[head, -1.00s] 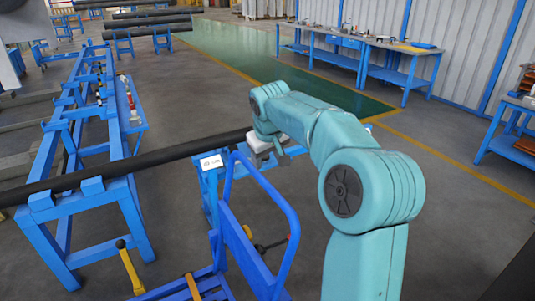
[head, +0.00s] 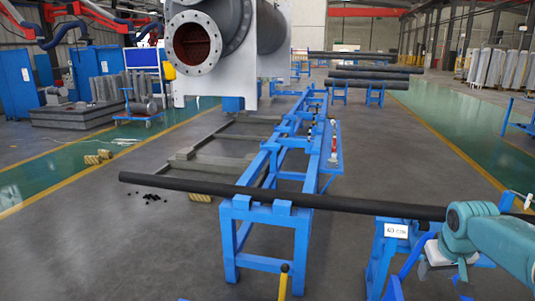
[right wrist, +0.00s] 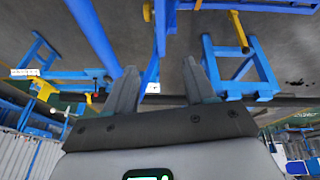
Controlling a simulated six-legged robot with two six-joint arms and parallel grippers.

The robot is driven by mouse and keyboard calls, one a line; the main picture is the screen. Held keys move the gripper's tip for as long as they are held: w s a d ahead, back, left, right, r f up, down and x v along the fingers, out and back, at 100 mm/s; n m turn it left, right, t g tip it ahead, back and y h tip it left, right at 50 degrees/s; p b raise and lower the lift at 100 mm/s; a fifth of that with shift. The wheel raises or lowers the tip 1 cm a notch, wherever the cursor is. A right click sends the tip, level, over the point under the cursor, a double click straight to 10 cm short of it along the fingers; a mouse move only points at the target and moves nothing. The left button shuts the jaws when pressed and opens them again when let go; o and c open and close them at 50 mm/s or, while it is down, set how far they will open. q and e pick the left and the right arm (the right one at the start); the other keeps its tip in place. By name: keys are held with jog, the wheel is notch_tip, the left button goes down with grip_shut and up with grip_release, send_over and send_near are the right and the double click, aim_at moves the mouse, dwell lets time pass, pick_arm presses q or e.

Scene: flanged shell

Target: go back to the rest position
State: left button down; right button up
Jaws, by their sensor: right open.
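My right arm (head: 505,240) enters the head view at the right edge, teal, with its wrist by the right part of a long black pipe (head: 300,200). Its gripper (right wrist: 164,82) shows best in the right wrist view, where the two grey fingers stand apart with nothing between them. In the head view the fingers are small and partly hidden below the wrist. My left gripper is in neither view. The flanged shell (head: 228,40), grey with a round bolted flange and a reddish inside, stands at the top centre of the head view.
The pipe lies across a blue rack (head: 268,212) and a blue stand with a white label plate (head: 396,231). Blue frame bars (right wrist: 158,45) stand close beyond the fingers.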

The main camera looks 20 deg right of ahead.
jog(key=w+a+f+n+y, duration=0.1)
jog(key=w+a+f+y, duration=0.1)
jog(key=a+f, duration=0.85)
jog(key=w+a+f+n+y, duration=0.1)
jog(key=w+a+f+y, duration=0.15)
jog(key=a+f, duration=0.8)
jog(key=s+a+f+g+y, duration=0.1)
jog(key=s+a+f, duration=0.6)
jog(key=s+a, duration=0.2)
jog(key=s+a+f+g+y, duration=0.1)
jog(key=s+a+f+g, duration=0.1)
jog(key=s+a+f, duration=0.6)
jog(key=s+a, duration=0.1)
jog(key=a, duration=0.2)
jog(key=shift+s+a+n, duration=0.3)
jog(key=shift+s, duration=0.1)
jog(key=shift+r, duration=0.1)
jog(key=shift+c, duration=1.2)
jog(key=shift+s+d, duration=0.1)
jog(key=shift+d, duration=0.1)
